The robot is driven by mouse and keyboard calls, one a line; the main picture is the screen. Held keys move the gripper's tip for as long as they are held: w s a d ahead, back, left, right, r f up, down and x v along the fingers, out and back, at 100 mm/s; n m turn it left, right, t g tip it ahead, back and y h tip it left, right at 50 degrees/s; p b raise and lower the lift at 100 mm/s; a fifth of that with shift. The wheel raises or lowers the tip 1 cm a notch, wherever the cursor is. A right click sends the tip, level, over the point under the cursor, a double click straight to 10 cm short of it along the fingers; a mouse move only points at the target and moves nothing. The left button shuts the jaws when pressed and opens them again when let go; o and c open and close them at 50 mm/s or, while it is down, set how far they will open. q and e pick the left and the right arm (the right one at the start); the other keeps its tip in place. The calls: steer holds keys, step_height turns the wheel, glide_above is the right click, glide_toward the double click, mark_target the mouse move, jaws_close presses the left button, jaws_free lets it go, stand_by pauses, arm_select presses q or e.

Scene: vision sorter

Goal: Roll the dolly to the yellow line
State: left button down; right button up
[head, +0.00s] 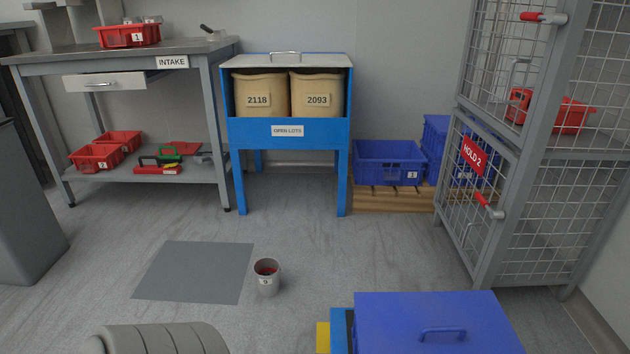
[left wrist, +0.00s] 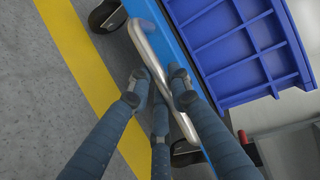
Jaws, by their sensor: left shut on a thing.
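In the left wrist view, the blue dolly (left wrist: 151,12) has a bent metal push handle (left wrist: 144,46) along its side. My left gripper (left wrist: 160,88) is shut on this handle, with its dark fingers around the bar. A black caster (left wrist: 106,16) shows at the dolly's top corner, and part of another shows lower down. A ribbed blue crate (left wrist: 235,45) rides on the dolly. The yellow line (left wrist: 82,66) runs diagonally on the floor, left of the dolly, with a strip of grey floor between it and the upper caster. My right gripper is in neither view.
In the head view, a lidded blue box (head: 432,318) is at the bottom edge. A small grey bucket (head: 267,284) stands by a grey floor mat (head: 195,272). The blue open-lots stand (head: 287,142), the intake bench (head: 130,62) and a wire cage (head: 500,150) line the back and right.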

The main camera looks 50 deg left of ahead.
arm_select(q)
steer(key=c, duration=1.6)
jaws_free()
steer(key=shift+o, duration=0.2)
steer(key=v, duration=1.2)
